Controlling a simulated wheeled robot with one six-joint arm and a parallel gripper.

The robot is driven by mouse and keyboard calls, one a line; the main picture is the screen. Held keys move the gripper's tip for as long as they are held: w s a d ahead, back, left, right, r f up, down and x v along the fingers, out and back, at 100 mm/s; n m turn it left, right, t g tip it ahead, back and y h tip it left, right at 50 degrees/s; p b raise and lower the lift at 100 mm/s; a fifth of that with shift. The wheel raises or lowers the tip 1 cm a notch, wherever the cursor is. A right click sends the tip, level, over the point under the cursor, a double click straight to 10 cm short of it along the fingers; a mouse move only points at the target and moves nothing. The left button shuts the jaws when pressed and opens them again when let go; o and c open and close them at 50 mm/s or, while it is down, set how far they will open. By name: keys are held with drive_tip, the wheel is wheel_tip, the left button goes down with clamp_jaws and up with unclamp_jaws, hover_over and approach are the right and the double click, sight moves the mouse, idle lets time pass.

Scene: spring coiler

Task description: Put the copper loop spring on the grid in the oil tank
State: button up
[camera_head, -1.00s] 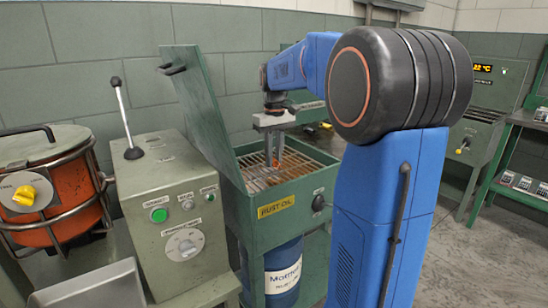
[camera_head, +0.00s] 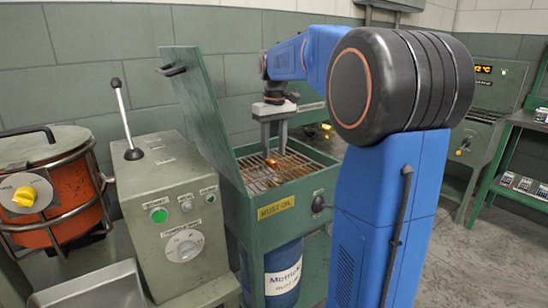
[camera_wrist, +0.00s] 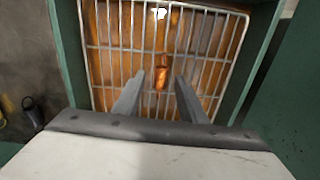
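The copper loop spring (camera_head: 271,162) rests on the wire grid (camera_head: 290,172) in the green oil tank (camera_head: 275,209), marked "RUST OIL". In the wrist view the spring (camera_wrist: 161,76) shows as a small orange piece over the middle of the grid (camera_wrist: 205,46). My gripper (camera_wrist: 160,78) is open, with its two fingers apart on either side of the spring in that view and a gap at each side. In the head view my gripper (camera_head: 272,150) points down over the grid, fingertips just above the spring. Nothing is held.
The tank's lid (camera_head: 205,105) stands open at the left. A grey control box (camera_head: 175,195) with a lever and an orange drum (camera_head: 50,190) stand farther left. The tank's green walls surround the grid. An oven-like machine (camera_head: 485,115) stands at the right.

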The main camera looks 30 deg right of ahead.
wheel_tip(320, 180, up, 8)
drive_tip(key=shift+r, duration=0.2)
drive_tip(key=shift+s, duration=0.15)
idle(0.5)
